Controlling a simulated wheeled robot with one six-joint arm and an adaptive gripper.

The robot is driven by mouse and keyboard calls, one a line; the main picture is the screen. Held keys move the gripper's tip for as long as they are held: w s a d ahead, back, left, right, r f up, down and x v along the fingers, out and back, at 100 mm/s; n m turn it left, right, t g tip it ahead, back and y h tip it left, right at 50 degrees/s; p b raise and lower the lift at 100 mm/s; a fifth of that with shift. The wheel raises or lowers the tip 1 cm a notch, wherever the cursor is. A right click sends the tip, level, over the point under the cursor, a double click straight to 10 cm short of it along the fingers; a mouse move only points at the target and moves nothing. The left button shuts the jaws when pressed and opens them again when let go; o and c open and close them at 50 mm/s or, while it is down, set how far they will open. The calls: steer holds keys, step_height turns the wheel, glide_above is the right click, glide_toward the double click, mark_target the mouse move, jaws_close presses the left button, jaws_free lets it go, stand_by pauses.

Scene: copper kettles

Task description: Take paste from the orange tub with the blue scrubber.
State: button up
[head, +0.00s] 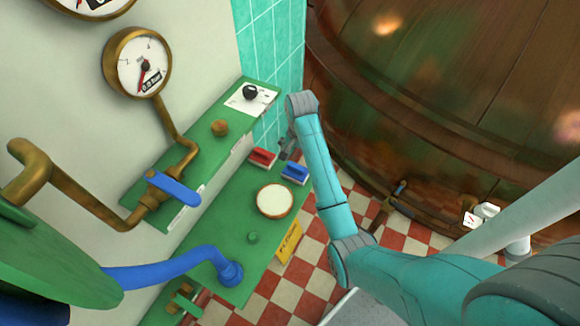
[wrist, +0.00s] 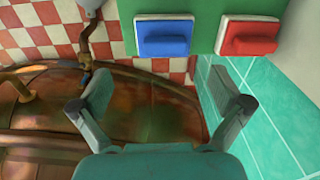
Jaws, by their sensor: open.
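The blue scrubber (head: 295,173) lies on a green shelf (head: 222,215), at its right end. It also shows in the wrist view (wrist: 164,36), at the top middle, on a white base. My gripper (wrist: 163,92) is open and empty, with its fingers apart and short of the blue scrubber. In the head view my gripper (head: 287,147) is close above the two scrubbers, partly hidden by my arm. A round tub (head: 274,201) with a pale, full-looking top and a thin brownish-orange rim stands on the shelf, left of and nearer than the blue scrubber.
A red scrubber (head: 262,157) lies beside the blue one, toward the wall. A blue pipe (head: 170,272) and a small green knob (head: 253,238) are on the near part of the shelf. A blue valve lever (head: 174,187) juts out above. A large copper kettle (head: 450,90) fills the right.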

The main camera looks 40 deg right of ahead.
mark_target(296, 167)
steer(key=shift+w+d+r, duration=0.25)
steer(key=shift+w+r, duration=0.2)
steer(key=shift+w+d, duration=0.1)
steer(key=shift+w, duration=0.05)
steer(key=shift+f, duration=5.2)
steer(key=c, duration=1.3)
